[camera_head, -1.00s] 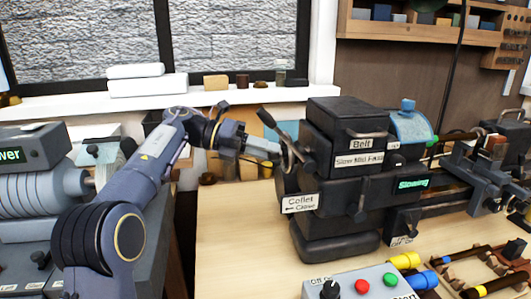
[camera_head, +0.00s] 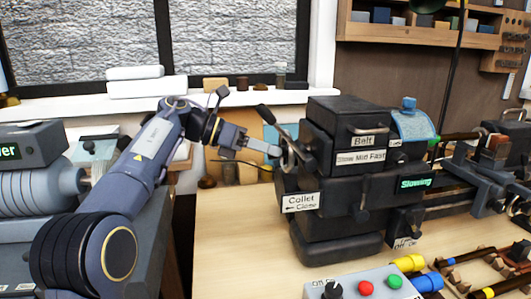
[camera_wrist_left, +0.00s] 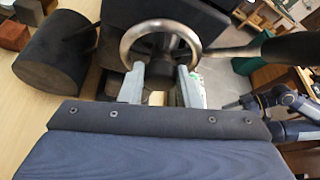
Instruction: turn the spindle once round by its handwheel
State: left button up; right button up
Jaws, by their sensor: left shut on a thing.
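The handwheel is a metal ring on the left end of the black headstock (camera_head: 345,150), and it shows clearly in the left wrist view (camera_wrist_left: 124,45). A dark crank handle (camera_head: 272,121) reaches up and left from it. The exact contact is partly hidden. The spindle itself is hidden in the headstock. My right gripper does not show.
A control box (camera_head: 365,289) with red and green buttons stands at the front. The machine bed and carriage (camera_head: 480,175) lie to the right. A grey machine (camera_head: 35,185) stands at the left. The bench (camera_head: 235,235) is bare left of the headstock.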

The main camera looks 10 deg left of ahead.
pick_arm(q)
jog(key=shift+s+d+f+m+t+y+b, duration=0.2)
jog(key=shift+m+t+b, duration=1.25)
jog(key=shift+m+b, duration=1.3)
jog(key=shift+s+f+m+t+y+b, duration=0.2)
jog(key=shift+m+t+b, duration=1.65)
jog(key=shift+b, duration=1.5)
jog(key=shift+s+d+f+m+t+y+b, duration=0.25)
jog(key=shift+m+t+b, duration=0.85)
jog(key=shift+m+b, duration=1.85)
jog(key=shift+w+a+m+h+b, duration=0.15)
jog(key=shift+m+h+b, duration=0.15)
jog(key=shift+b, duration=0.3)
jog(key=shift+m, duration=0.25)
jog(key=o, duration=1)
jog(key=shift+r, duration=0.1)
jog(key=shift+a+r, duration=0.1)
